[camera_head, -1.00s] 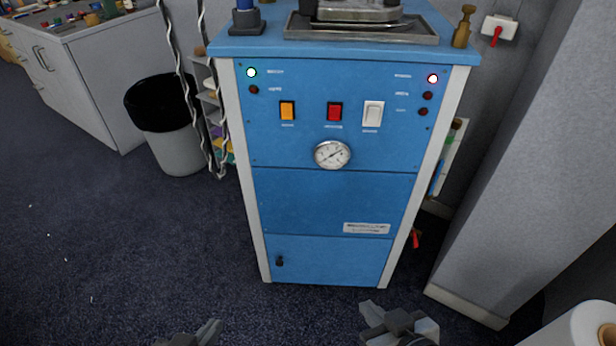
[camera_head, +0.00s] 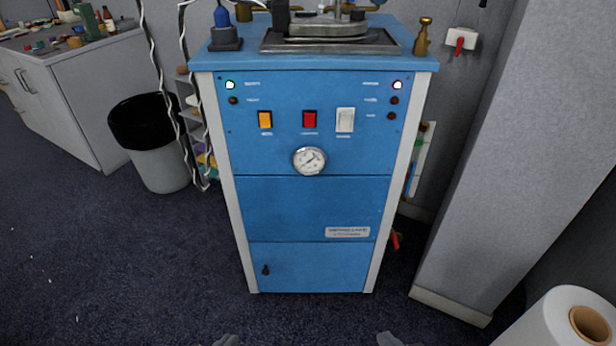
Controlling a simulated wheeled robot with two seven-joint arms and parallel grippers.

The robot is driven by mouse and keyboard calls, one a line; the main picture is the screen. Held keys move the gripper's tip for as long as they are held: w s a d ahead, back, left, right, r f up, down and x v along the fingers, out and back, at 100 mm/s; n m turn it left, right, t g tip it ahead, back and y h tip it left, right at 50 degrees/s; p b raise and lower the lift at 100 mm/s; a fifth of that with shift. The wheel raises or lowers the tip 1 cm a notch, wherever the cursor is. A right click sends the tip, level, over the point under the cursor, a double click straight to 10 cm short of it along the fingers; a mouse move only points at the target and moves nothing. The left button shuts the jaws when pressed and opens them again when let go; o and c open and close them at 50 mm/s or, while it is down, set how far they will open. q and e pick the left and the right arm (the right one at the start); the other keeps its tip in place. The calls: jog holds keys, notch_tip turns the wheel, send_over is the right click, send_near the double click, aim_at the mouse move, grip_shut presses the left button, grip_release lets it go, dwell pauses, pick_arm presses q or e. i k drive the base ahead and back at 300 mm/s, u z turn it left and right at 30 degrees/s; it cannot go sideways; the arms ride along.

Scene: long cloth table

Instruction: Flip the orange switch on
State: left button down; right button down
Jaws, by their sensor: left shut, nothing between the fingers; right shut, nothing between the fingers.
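The orange switch (camera_head: 265,120) is a small rocker on the upper left of the blue cabinet's front panel. A red switch (camera_head: 309,119) and a white switch (camera_head: 345,120) sit to its right in the same row. Only the tip of my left gripper (camera_head: 227,340) shows at the bottom edge, and only the tip of my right gripper (camera_head: 388,339) shows to its right. Both are far below and apart from the orange switch. I cannot tell the switch's position from its face.
The blue cabinet (camera_head: 300,215) stands ahead, with a round gauge (camera_head: 309,161) below the switches. Metal equipment (camera_head: 330,42) sits on top. A bin (camera_head: 160,145) is at left, a grey wall block (camera_head: 480,170) at right, and a white roll (camera_head: 570,322) at lower right. The carpet between is clear.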

aim_at(264, 122)
jog(key=k, duration=0.7)
jog(key=z, duration=0.4)
jog(key=i, duration=1.6)
jog(key=u, duration=0.65)
